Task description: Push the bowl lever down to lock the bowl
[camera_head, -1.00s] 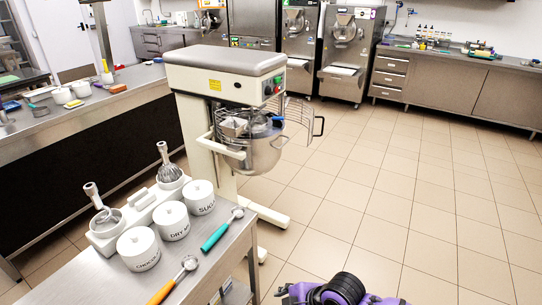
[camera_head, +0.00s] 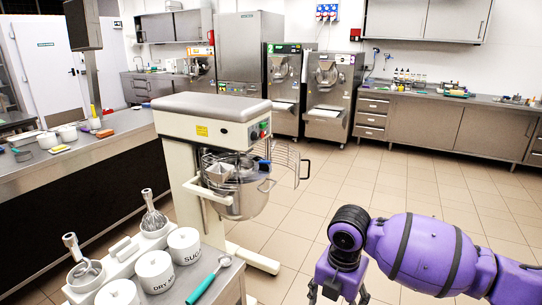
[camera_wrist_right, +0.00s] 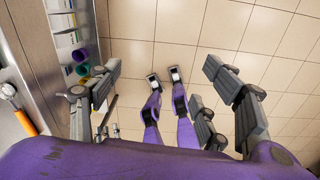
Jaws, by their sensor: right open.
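The planetary mixer (camera_head: 212,108) stands on the floor left of centre in the head view. Its steel bowl (camera_head: 248,202) hangs in the bowl carrier beneath the mixer head. The wire guard (camera_head: 284,160) is swung out to the right. A small handle shows on the bowl's right side, but I cannot tell the bowl lever apart for sure. My right gripper (camera_head: 338,293) is at the bottom edge, right of the mixer and well apart from the bowl. In the right wrist view its fingers (camera_wrist_right: 163,82) are spread with nothing between them. My left gripper is out of view.
A steel counter (camera_head: 219,288) with white lidded jars (camera_head: 155,271), whisk tools and a teal-handled scoop (camera_head: 204,287) is at lower left. A long counter (camera_head: 98,151) runs behind it. The tiled floor (camera_head: 335,185) right of the mixer is clear. Freezers line the back wall.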

